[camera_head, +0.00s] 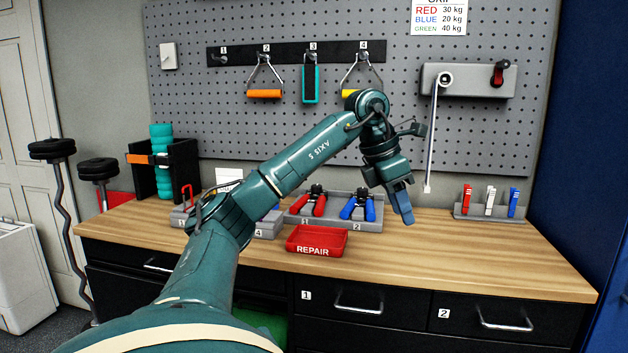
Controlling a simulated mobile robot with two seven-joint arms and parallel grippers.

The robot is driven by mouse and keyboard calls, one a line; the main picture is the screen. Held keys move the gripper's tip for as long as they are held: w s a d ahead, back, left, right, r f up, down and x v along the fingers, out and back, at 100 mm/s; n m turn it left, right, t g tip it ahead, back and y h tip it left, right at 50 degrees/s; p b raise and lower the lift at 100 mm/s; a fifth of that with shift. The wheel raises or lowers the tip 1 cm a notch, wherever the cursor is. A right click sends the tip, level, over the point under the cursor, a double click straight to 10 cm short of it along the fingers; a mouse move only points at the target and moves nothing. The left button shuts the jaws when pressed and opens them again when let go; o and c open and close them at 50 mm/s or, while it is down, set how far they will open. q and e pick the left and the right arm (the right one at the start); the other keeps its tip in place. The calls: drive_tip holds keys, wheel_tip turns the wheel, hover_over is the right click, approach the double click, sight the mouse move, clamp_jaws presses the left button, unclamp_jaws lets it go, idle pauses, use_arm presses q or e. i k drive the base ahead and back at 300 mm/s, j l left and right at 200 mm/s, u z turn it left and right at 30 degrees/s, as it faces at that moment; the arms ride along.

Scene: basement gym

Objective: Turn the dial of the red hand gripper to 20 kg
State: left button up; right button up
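A red-handled hand gripper (312,203) lies in the slot marked 1 of a grey tray (334,224) on the wooden bench. Its dial is too small to read. A blue-handled hand gripper (357,207) lies beside it in the slot marked 2. My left gripper (403,212) hangs above the bench, to the right of the blue hand gripper and apart from it, pointing down. I see nothing held in it, but its fingers overlap from this angle, so its opening is unclear. My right gripper is out of view.
A red REPAIR tray (317,241) sits at the front of the bench (450,250). Another grey tray, partly behind my arm, stands left. A rack (488,213) of red, white and blue items stands right. A sign (439,17) reads RED 30, BLUE 20, GREEN 40 kg.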

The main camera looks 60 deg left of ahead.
sight(315, 188)
drive_tip(key=k+j, duration=0.1)
drive_tip(key=j, duration=1)
drive_tip(key=k+j+z, duration=0.1)
drive_tip(key=j, duration=0.4)
drive_tip(key=k+j, duration=0.1)
drive_tip(key=j, duration=0.45)
drive_tip(key=i+j, duration=0.15)
drive_tip(key=j, duration=0.2)
drive_tip(key=i+j, duration=0.2)
drive_tip(key=j, duration=0.2)
